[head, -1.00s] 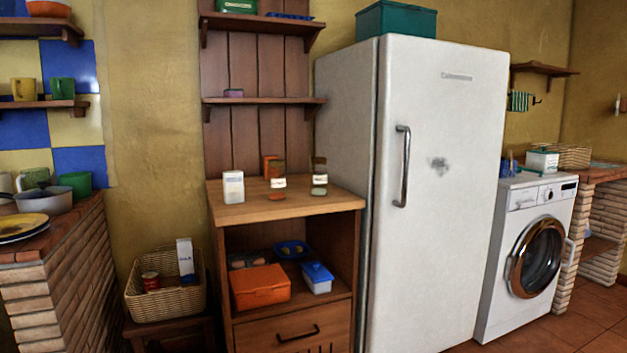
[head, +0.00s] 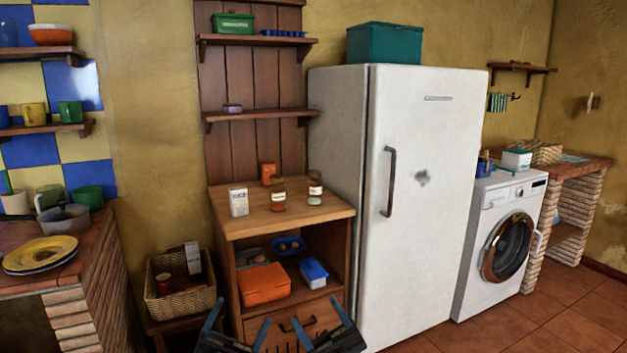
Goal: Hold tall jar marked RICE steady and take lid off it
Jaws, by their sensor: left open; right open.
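Two small glass jars with dark lids and pale labels stand upright on the wooden cabinet top: a left jar (head: 278,194) and a right jar (head: 315,188). Their labels are too small to read, so I cannot tell which is marked RICE. Both jars have their lids on. My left gripper (head: 238,322) and my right gripper (head: 320,318) show at the bottom edge, in front of the cabinet's drawer. Both are open and empty, lower than the cabinet top and apart from the jars.
The fridge (head: 425,220) rises close on the right. A basket (head: 180,300) stands low at left. The cabinet top's front strip is bare.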

